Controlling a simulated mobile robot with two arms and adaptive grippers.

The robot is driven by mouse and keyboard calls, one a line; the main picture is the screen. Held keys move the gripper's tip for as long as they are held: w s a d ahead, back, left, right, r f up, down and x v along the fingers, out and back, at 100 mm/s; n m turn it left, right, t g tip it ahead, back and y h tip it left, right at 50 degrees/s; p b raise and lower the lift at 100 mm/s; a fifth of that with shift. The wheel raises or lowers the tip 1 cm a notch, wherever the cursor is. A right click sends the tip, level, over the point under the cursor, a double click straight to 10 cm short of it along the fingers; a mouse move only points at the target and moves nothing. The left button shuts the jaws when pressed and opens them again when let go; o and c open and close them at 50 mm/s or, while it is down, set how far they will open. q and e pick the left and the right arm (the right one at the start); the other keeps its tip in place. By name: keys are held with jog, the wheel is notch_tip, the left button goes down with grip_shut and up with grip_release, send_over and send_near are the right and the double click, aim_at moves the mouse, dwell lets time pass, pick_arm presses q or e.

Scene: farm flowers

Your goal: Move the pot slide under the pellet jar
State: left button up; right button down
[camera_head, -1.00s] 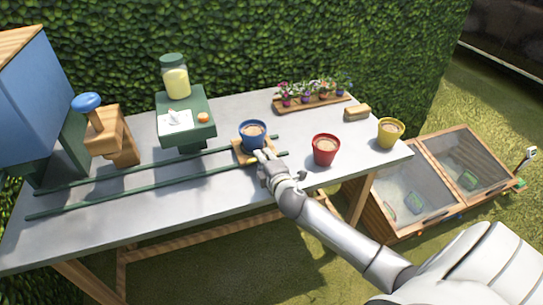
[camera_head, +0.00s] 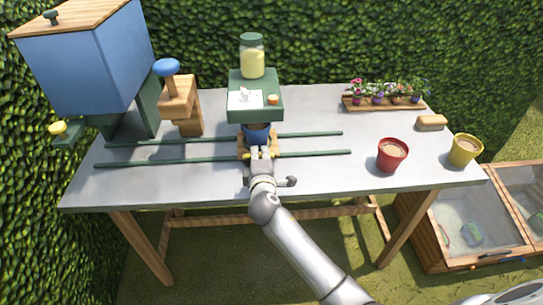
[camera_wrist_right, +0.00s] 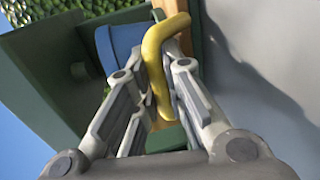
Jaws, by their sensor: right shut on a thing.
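The pot slide (camera_head: 243,146) is a small wooden carriage on two green rails. It carries a blue pot (camera_head: 257,134), partly hidden by the green dispenser box (camera_head: 262,107) above it. The pellet jar (camera_head: 251,56), clear with pale yellow contents and a green lid, stands on that box, with the slide and pot below it. My right gripper (camera_head: 261,154) is at the slide's front. In the right wrist view it is shut on the slide's yellow handle (camera_wrist_right: 153,58), with the blue pot (camera_wrist_right: 122,44) just beyond. My left gripper is not in view.
The rails (camera_head: 315,153) run on free to the right. A red pot (camera_head: 391,155), a yellow pot (camera_head: 464,150), a wooden block (camera_head: 431,123) and a flower tray (camera_head: 384,104) stand further right. A blue hopper (camera_head: 80,58) and a wooden stand with a blue knob (camera_head: 166,67) are at left.

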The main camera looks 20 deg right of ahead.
jog(key=shift+a, duration=0.2)
jog(key=c, duration=1.5)
grip_release()
jog(key=v, duration=1.2)
jog(key=shift+d, duration=0.1)
